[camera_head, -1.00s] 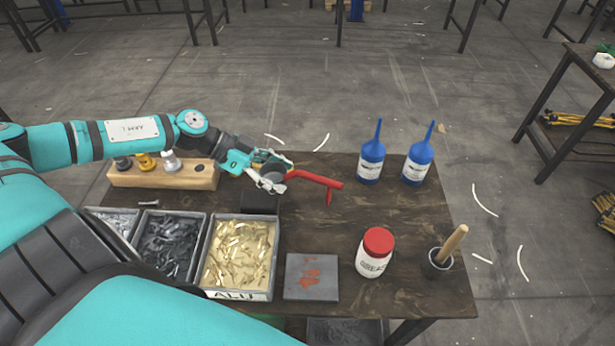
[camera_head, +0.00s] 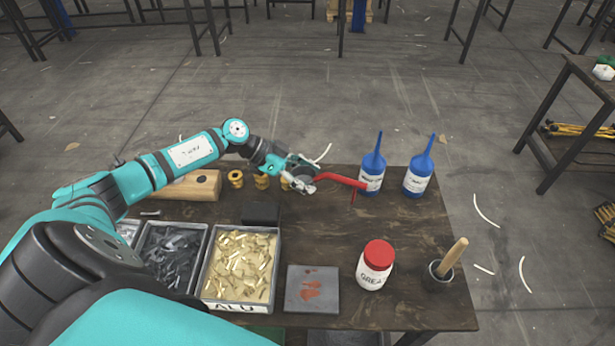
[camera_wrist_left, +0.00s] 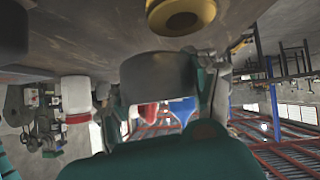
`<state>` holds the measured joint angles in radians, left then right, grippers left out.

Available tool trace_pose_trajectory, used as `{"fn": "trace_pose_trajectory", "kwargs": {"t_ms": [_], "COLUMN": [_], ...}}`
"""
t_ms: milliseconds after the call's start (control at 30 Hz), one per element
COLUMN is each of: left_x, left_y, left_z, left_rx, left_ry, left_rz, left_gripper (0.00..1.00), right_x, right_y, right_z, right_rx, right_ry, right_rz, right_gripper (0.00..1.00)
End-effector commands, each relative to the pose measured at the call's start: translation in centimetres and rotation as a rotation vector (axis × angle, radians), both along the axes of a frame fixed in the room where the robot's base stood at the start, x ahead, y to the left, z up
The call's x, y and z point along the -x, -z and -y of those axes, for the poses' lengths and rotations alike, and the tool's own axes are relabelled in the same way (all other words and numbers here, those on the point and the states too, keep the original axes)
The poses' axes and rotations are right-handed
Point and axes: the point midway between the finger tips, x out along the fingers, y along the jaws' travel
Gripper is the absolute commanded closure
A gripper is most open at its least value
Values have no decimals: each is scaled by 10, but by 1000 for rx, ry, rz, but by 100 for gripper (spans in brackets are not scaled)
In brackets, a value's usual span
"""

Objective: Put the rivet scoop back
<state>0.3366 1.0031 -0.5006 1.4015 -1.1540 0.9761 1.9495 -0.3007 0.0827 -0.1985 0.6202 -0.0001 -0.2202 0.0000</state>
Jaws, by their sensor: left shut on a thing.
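The rivet scoop, which I take to be the item with the red handle (camera_head: 343,180), is held above the back of the table. My left gripper (camera_head: 301,178) is shut on its grey end, and the handle points right toward the blue bottles. In the left wrist view a rounded grey part (camera_wrist_left: 160,76) fills the middle, with a bit of red behind it. The fingers partly hide the grip. A small black block (camera_head: 260,214), possibly a holder, stands behind the bin of gold-coloured rivets (camera_head: 277,262). My right gripper is not in view.
Two blue bottles (camera_head: 371,176) (camera_head: 418,178) stand close to the scoop's handle. Brass pieces (camera_head: 261,182) sit by a wooden block (camera_head: 196,187) at the back left. A grey plate (camera_head: 313,304), red-lidded jar (camera_head: 374,265) and brush pot (camera_head: 438,276) stand in front. The table centre is clear.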

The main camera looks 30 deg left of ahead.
Motion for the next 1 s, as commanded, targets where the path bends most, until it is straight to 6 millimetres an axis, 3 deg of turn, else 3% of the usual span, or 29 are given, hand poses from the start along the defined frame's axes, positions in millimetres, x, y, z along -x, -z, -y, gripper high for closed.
{"fn": "trace_pose_trajectory", "kwargs": {"t_ms": [400, 433, 633, 1000], "left_x": [0, 0, 0, 0], "left_y": [7, 7, 7, 2], "left_z": [0, 0, 0, 0], "left_rx": [2, 1, 1, 0], "left_ry": [-1, -1, 0, 0], "left_rz": [0, 0, 1, 2], "left_gripper": [99, 41, 15, 13], "right_x": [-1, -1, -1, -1], "right_y": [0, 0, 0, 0], "right_z": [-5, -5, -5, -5], "right_rx": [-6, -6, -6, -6], "right_ry": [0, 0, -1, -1], "right_rz": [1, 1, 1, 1], "right_gripper": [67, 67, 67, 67]}}
